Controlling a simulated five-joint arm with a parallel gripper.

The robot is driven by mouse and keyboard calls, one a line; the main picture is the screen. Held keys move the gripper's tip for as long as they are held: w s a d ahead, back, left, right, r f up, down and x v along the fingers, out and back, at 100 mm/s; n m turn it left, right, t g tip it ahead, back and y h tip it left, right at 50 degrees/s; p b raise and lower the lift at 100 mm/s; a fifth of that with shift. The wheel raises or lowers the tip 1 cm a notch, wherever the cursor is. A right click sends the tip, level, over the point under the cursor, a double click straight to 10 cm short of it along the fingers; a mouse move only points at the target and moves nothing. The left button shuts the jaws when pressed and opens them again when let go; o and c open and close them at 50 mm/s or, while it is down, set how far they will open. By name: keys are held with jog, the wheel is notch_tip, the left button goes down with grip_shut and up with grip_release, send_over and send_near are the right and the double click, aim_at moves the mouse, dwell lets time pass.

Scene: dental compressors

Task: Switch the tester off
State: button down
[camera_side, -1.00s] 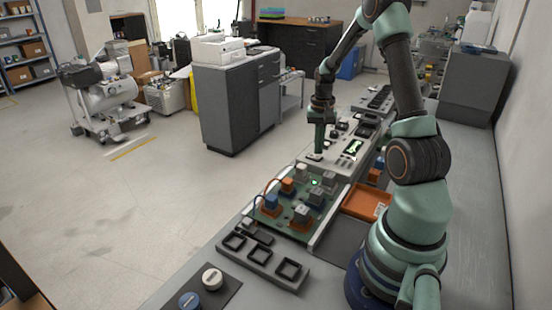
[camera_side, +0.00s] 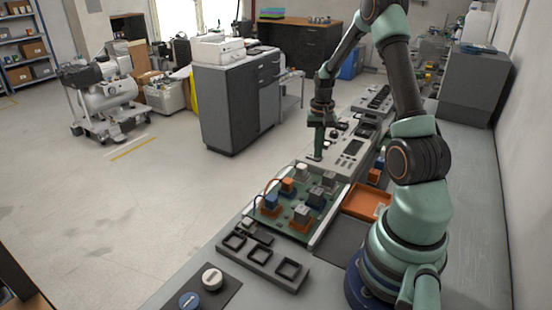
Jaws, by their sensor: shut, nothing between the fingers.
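The tester (camera_side: 336,165) is a light grey panel unit on the bench, with a small display (camera_side: 354,147) that is dark now. My gripper (camera_side: 318,156) is shut and empty, pointing straight down at the tester's left front part, where the switch seems to be. Its tips are at or just above the panel; I cannot tell whether they touch. The switch itself is too small and too covered by the tips to read. The green circuit board (camera_side: 290,222) in front of the tester shows no lit lamp.
The board carries grey, blue and orange blocks with wires. An orange tray (camera_side: 362,204) lies to its right. A grey holder with square frames (camera_side: 262,257) and two round knobs (camera_side: 211,279) are nearer. Floor left of the bench is open.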

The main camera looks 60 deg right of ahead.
jog(key=shift+r, duration=3.5)
jog(key=w+a+r+n+t+h, duration=0.1)
jog(key=w+a+r+n, duration=0.15)
jog(key=a+r, duration=0.4)
jog(key=w+a+r+n+t, duration=0.1)
jog(key=a+r+n+t, duration=0.15)
jog(key=a, duration=0.75)
jog(key=s+a+r+n+t, duration=0.1)
jog(key=s+a+r+n, duration=0.1)
jog(key=a, duration=0.5)
jog(key=s+a+r+n+t+y, duration=0.1)
jog(key=s+a+n, duration=0.2)
jog(key=a+n, duration=0.2)
jog(key=shift+s+a+r, duration=0.2)
jog(key=shift+a+r, duration=0.15)
jog(key=shift+a, duration=0.8)
jog(key=shift+w+r, duration=0.1)
